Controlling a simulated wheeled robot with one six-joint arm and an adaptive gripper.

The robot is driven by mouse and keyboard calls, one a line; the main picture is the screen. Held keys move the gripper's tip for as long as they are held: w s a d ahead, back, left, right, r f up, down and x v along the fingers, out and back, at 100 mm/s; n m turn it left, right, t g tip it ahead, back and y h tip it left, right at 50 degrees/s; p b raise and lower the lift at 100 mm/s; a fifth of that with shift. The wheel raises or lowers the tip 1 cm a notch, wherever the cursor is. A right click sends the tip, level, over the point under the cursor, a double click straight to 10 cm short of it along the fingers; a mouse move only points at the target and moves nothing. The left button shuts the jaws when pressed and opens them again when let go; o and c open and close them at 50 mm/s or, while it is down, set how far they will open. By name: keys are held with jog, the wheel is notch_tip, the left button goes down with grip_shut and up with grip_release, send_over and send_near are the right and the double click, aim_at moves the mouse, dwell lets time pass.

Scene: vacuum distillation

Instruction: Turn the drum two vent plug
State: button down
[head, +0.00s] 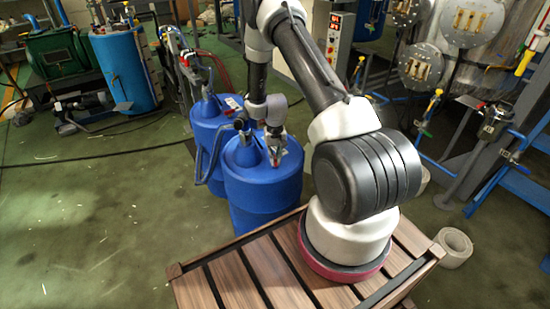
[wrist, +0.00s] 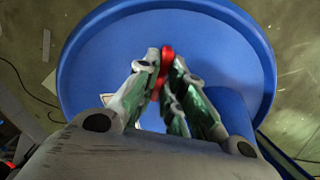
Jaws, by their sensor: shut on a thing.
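The nearer blue drum (head: 263,185) stands upright on the floor beyond my slatted wooden platform; its top also fills much of the wrist view (wrist: 95,75). A small red plug (wrist: 166,58) sits over the drum top, between my fingertips. My gripper (wrist: 163,75) points down at the drum top and is shut on the red plug, with a finger on each side. In the head view my gripper (head: 276,155) is over the right part of the drum's top. The fingers hide the plug's lower part. I cannot tell which drum is number two.
A second blue drum (head: 209,115) stands close behind and left, with hoses and fittings on top. A blue tank (head: 127,70) is at the back left. Pipes and a blue frame (head: 520,185) stand at right. A pale roll (head: 454,247) lies on the floor. The left floor is mostly clear.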

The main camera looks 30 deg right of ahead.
jog(key=n, duration=0.5)
jog(key=shift+n, duration=2.6)
jog(key=c, duration=1.5)
grip_release()
notch_tip(320, 180, up, 12)
